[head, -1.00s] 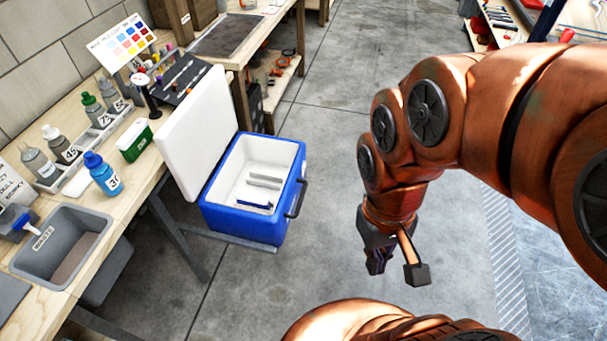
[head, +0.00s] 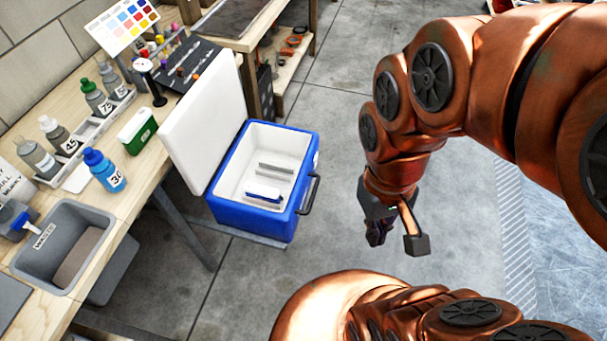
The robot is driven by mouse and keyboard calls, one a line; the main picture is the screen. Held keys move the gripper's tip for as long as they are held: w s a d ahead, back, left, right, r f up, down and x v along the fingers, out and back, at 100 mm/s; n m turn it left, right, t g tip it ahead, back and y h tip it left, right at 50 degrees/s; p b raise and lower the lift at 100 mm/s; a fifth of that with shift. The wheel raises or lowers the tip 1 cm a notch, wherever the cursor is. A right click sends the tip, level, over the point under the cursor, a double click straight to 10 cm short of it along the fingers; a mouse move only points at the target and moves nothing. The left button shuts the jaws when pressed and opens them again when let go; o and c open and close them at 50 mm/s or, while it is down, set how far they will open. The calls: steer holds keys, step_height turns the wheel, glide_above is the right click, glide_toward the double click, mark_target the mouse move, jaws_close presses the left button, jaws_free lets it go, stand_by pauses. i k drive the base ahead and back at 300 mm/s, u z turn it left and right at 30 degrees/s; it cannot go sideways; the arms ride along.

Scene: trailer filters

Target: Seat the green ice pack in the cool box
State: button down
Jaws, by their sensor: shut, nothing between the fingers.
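The green ice pack (head: 138,131), a green block with a white top, stands on the workbench left of the cool box. The cool box (head: 222,211) is blue with a white inside and sits on a low stand, its white lid (head: 203,122) open toward the bench. Inside are pale grey ribs or slots, and a blue and white pack (head: 263,194) lies near the front wall. My gripper (head: 378,232) is right of the cool box, well away from it and from the ice pack.
Numbered bottles in a rack (head: 89,135), a blue-capped bottle (head: 104,170) and a grey waste bin (head: 62,247) crowd the workbench (head: 150,187). A colour chart (head: 122,24) stands behind. The grey floor between the cool box and my gripper is clear.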

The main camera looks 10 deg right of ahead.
mark_target(285, 158)
steer(key=u, duration=0.55)
steer(key=i, duration=0.95)
steer(key=u, duration=2.1)
